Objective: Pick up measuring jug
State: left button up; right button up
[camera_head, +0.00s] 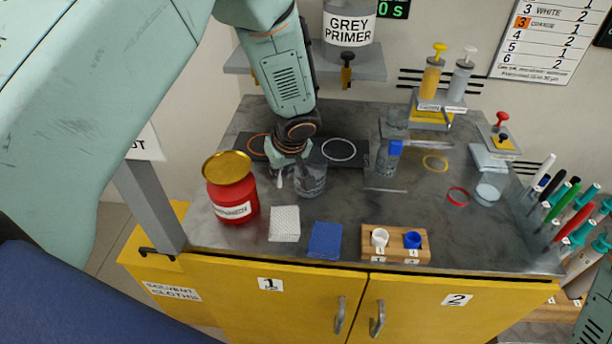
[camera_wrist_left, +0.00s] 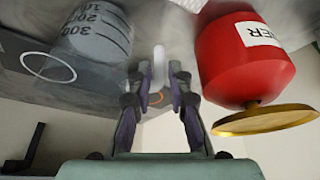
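The measuring jug (camera_head: 312,182) is a clear grey cup standing upright on the grey bench top. The left wrist view shows it upside down, with dark graduations (camera_wrist_left: 98,36). A pale upright strip (camera_wrist_left: 158,66) beside it looks like its handle, but I cannot be sure. My left gripper (camera_head: 288,168) points down just left of and behind the jug and partly covers it. In the left wrist view its two fingers (camera_wrist_left: 157,84) are apart, with the pale strip in line with the gap. I cannot see contact. My right gripper is not in view.
A red tin with a gold lid (camera_head: 231,190) stands close to the left of the gripper. A clear bottle with a blue top (camera_head: 387,160) stands to the right. A white cloth pad (camera_head: 285,223), a blue pad (camera_head: 325,240) and a wooden cup holder (camera_head: 395,244) lie in front.

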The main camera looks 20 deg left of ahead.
aim_at(280, 179)
pick_arm(q)
jog(key=x, duration=0.3)
jog(key=shift+w+f, duration=0.1)
jog(key=shift+f, duration=0.15)
jog(key=shift+a+f, duration=0.3)
jog(key=shift+f, duration=0.05)
jog(key=shift+w+d, duration=0.15)
jog(key=shift+d, duration=0.05)
jog(key=shift+c, duration=1.4)
grip_shut()
jog(key=shift+a, duration=0.1)
